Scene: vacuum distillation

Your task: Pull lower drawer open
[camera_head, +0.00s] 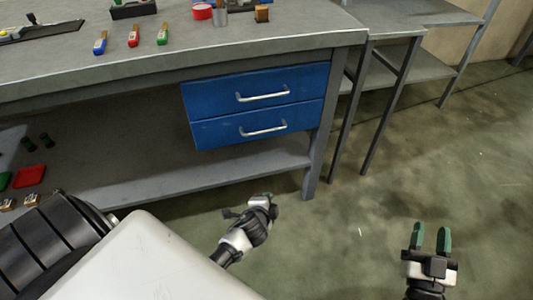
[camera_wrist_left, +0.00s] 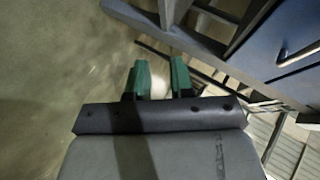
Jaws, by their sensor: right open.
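The lower blue drawer (camera_head: 225,133) sits shut under the workbench, with a silver bar handle (camera_head: 263,131) across its front. The upper blue drawer (camera_head: 215,93) above it is also shut and has a similar handle (camera_head: 263,97). My left gripper (camera_head: 272,199) is low in front of the bench, below the drawers and apart from them. A blue front with a handle (camera_wrist_left: 298,55) shows at that view's right; I cannot tell which drawer. My right gripper (camera_head: 431,236) is open and empty over the floor at right.
The grey workbench (camera_head: 200,58) carries several small colored-handled tools and a red roll (camera_head: 202,12). Its lower shelf (camera_head: 215,172) runs below the drawers and holds a red item (camera_head: 30,176) at left. A metal rack (camera_head: 420,68) stands at right. Open floor lies in front.

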